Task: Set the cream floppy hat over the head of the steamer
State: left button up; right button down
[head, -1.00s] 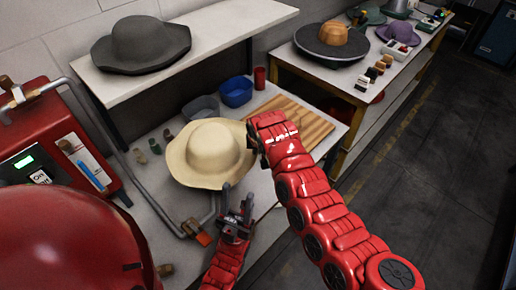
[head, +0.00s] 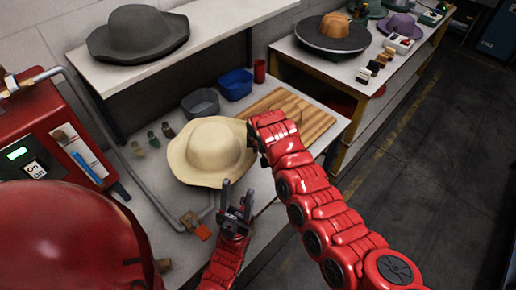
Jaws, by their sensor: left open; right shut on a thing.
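The cream floppy hat (head: 212,146) is crown up above the near bench, its wavy brim spread out. My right gripper (head: 257,146) is shut on the right edge of its brim, its fingers partly hidden by my arm. My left gripper (head: 236,194) is open and empty, just below the near brim, fingers pointing up. The steamer's pipe (head: 160,190) runs down from the red machine (head: 40,140) to a brass fitting with an orange handle (head: 200,231), then toward the hat. The steamer's head is not visible; I cannot tell whether the hat sits on it.
A grey hat (head: 137,34) lies on the shelf above. A grey bin (head: 201,103), a blue bin (head: 236,85), a red cup (head: 260,70) and a slatted wooden board (head: 310,122) are behind the hat. A second bench with more hats stands at right. The floor at right is clear.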

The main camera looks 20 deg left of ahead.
jog(key=shift+f+b, duration=0.4)
jog(key=shift+f, duration=0.15)
dwell(0.4)
jog(key=c, duration=0.9)
grip_release()
jog(key=shift+r, duration=0.1)
jog(key=shift+s+r+b, duration=0.2)
jog(key=shift+r+b, duration=0.1)
jog(key=shift+r, duration=0.35)
jog(key=shift+d+b+v, duration=0.2)
jog(key=shift+b+v, duration=1.35)
jog(key=shift+v, duration=6.4)
jog(key=shift+s, duration=0.15)
